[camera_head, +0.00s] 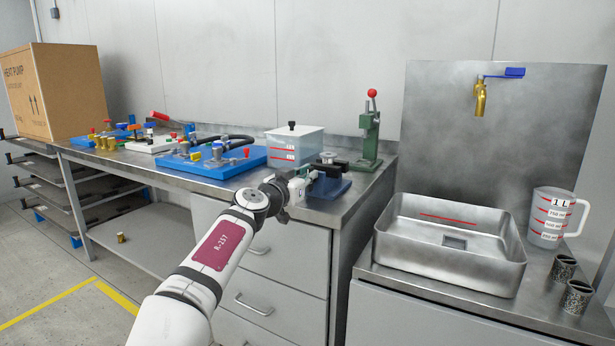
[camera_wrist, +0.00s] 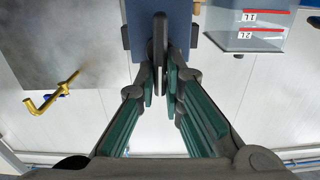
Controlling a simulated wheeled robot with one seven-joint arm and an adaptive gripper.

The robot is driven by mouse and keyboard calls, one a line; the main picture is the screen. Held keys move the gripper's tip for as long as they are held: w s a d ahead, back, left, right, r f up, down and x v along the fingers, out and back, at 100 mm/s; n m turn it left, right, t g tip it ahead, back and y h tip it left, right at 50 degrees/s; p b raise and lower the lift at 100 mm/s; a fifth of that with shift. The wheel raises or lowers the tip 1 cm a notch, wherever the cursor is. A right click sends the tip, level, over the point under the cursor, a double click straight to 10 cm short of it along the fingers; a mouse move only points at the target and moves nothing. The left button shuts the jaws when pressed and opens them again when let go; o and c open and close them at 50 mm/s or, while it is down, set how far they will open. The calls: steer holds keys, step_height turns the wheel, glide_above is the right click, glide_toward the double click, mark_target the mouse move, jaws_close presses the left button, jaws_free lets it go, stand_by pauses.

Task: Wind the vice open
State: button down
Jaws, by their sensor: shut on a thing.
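The blue vice (camera_head: 331,186) is fixed at the front right corner of the steel workbench. Its blue body (camera_wrist: 180,22) fills the top middle of the wrist view. My gripper (camera_head: 297,190) reaches the vice's front side from the left, with its fingers mostly hidden in the head view. In the wrist view my gripper (camera_wrist: 160,88) has its green-padded fingers closed around a thin dark handle bar (camera_wrist: 158,45) in front of the vice. How far apart the vice jaws stand cannot be told.
A clear tank (camera_head: 294,147) with red level lines stands behind the vice. A green press (camera_head: 370,140) with a red knob is at the back right. Blue pump trays (camera_head: 212,164) lie to the left. A steel sink (camera_head: 450,250) and a brass tap (camera_head: 480,98) are at the right.

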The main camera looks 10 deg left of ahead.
steer(key=n, duration=0.3)
steer(key=a+n, duration=0.1)
steer(key=n, duration=0.1)
steer(key=shift+w+n, duration=0.15)
steer(key=shift+n, duration=0.25)
steer(key=n, duration=0.5)
steer(key=shift+w+a+f+p, duration=0.1)
steer(key=shift+a+f+p, duration=0.1)
steer(key=shift+f+p, duration=0.1)
steer(key=n, duration=0.2)
steer(key=n+p, duration=0.1)
steer(key=n, duration=0.1)
steer(key=n+p, duration=0.1)
steer(key=n, duration=0.1)
steer(key=shift+a+f, duration=0.15)
steer(key=shift+f, duration=0.2)
steer(key=shift+f+n+p, duration=0.25)
steer(key=shift+n+p, duration=0.55)
steer(key=shift+n, duration=0.45)
steer(key=shift+f+n+p, duration=0.2)
steer(key=shift+n+p, duration=0.55)
steer(key=shift+n, duration=0.5)
steer(key=c, duration=1.7)
jaws_free()
